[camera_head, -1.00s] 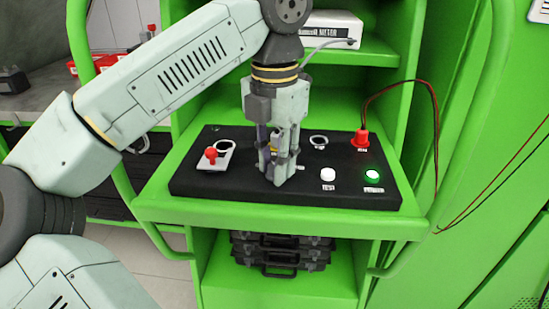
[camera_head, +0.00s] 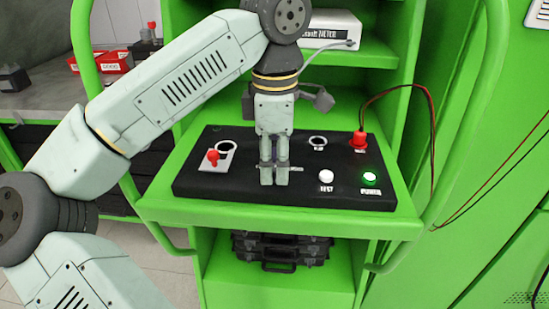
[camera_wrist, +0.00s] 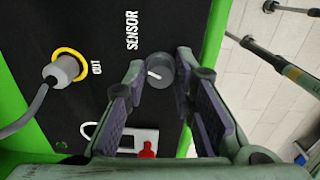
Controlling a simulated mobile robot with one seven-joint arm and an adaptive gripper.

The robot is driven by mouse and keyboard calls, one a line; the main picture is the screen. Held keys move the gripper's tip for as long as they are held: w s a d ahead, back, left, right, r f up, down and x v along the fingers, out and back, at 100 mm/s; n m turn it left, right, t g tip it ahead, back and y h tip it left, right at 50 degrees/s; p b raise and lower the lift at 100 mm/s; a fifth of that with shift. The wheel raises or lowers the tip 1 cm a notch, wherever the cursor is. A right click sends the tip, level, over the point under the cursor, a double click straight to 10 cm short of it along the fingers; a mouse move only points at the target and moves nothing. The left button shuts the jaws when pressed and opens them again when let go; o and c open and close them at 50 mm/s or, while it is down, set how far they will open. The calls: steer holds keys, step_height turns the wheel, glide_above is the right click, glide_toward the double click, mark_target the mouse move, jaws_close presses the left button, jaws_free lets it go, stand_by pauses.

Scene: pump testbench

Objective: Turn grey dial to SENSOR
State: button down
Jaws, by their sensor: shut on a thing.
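The grey dial (camera_wrist: 160,70) shows in the wrist view as a round knob with a short white mark on its left side. The SENSOR label (camera_wrist: 132,30) is printed on the black panel up and left of it. The CUT label (camera_wrist: 96,67) is further left. My gripper (camera_wrist: 160,85) has one finger on each side of the dial and is shut on it. In the head view my gripper (camera_head: 273,183) points down at the middle of the black panel (camera_head: 225,185), and its fingers hide the dial.
A red switch (camera_head: 213,156) is left of my gripper. A white TEST button (camera_head: 326,176), a green lit POWER button (camera_head: 370,178) and a red plug (camera_head: 358,140) with cables are on the right. The wrist view shows a grey plug (camera_wrist: 64,70) in a yellow ring.

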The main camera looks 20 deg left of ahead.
steer(key=shift+m, duration=1.6)
steer(key=c, duration=1.3)
jaws_free()
